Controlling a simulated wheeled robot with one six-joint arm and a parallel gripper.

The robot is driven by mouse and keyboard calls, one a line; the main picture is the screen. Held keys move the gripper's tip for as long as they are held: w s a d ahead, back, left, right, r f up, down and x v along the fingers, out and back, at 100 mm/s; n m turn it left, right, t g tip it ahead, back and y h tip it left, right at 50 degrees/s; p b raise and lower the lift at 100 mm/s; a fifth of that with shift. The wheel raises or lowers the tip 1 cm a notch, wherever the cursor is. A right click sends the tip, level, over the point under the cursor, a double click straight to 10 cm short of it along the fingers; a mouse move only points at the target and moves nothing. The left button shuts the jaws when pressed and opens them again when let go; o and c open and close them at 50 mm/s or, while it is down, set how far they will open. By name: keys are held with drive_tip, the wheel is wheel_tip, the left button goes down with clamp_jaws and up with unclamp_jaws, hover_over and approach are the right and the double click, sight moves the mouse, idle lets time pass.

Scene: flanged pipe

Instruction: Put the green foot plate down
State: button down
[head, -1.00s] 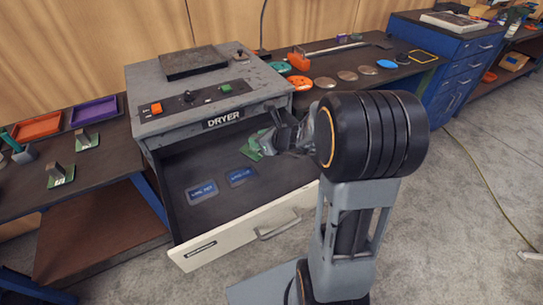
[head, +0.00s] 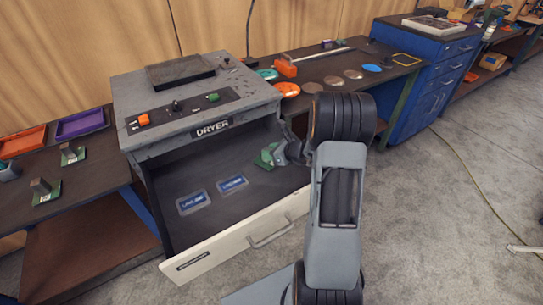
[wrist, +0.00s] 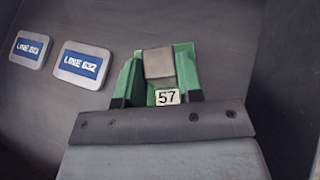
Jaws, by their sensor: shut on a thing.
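The green foot plate (wrist: 186,68) carries a grey block and a white label reading 57. My gripper (wrist: 157,97) is shut on it in the wrist view. In the head view the foot plate (head: 267,157) shows partly behind my gripper (head: 276,153), at the right side of the dryer's open drawer (head: 215,219). The plate is over the dark drawer floor. I cannot tell whether it touches the floor.
Two blue-labelled tags, one tag (head: 194,202) and another (head: 232,184), lie in the drawer left of the plate. Two similar green plates (head: 73,157) stand on the left bench near an orange tray (head: 22,141) and a purple tray (head: 80,124). The drawer's front is clear.

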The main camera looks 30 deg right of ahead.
drive_tip(key=shift+f, duration=0.95)
drive_tip(key=shift+f, duration=0.1)
drive_tip(key=shift+f+b, duration=0.15)
drive_tip(key=shift+b, duration=0.15)
drive_tip(key=c, duration=0.8)
unclamp_jaws()
